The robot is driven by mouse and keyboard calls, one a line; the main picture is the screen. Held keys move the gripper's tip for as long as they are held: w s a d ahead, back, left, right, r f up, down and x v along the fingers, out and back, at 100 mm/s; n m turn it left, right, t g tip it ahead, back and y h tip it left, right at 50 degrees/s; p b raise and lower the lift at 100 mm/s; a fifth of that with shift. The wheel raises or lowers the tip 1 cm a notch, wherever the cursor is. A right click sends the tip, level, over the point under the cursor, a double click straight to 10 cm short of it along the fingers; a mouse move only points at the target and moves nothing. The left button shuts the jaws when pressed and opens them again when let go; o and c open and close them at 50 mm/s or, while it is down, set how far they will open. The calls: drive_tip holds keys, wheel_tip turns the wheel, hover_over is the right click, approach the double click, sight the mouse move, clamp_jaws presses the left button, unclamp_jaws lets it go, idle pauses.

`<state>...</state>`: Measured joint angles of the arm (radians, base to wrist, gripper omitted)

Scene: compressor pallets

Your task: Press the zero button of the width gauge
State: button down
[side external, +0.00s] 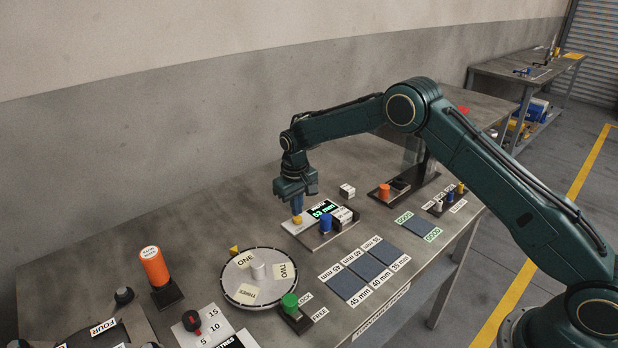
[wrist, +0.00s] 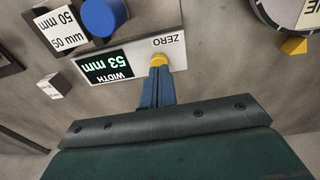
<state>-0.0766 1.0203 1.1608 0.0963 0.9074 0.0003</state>
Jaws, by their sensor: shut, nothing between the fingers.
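The width gauge is a pale plate (wrist: 130,60) with a lit display (wrist: 107,69) that reads 53 mm in both views. Its yellow zero button (wrist: 159,59) sits by the ZERO label, and it also shows in the side view (side external: 297,219). My gripper (side external: 297,213) points down with its blue fingers shut and empty. In the wrist view the fingertips (wrist: 158,68) overlap the edge of the yellow button. I cannot tell whether they touch it or are just above it.
A blue cylinder (wrist: 103,16) and a white 50 mm block (wrist: 62,30) stand beside the gauge. A small white block (wrist: 50,88) lies apart. A round dial (side external: 259,297) is to the left, with an orange cylinder (side external: 154,266) beyond. Dark square pads (side external: 347,286) lie in front.

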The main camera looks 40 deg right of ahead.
sight(298, 219)
drive_tip(key=shift+f, duration=0.75)
drive_tip(key=shift+s+d+f, duration=0.1)
drive_tip(key=shift+f, duration=1.1)
drive_tip(key=shift+r, duration=0.15)
wheel_tip(298, 219, up, 15)
drive_tip(key=shift+a, duration=0.45)
drive_tip(key=shift+s, duration=0.1)
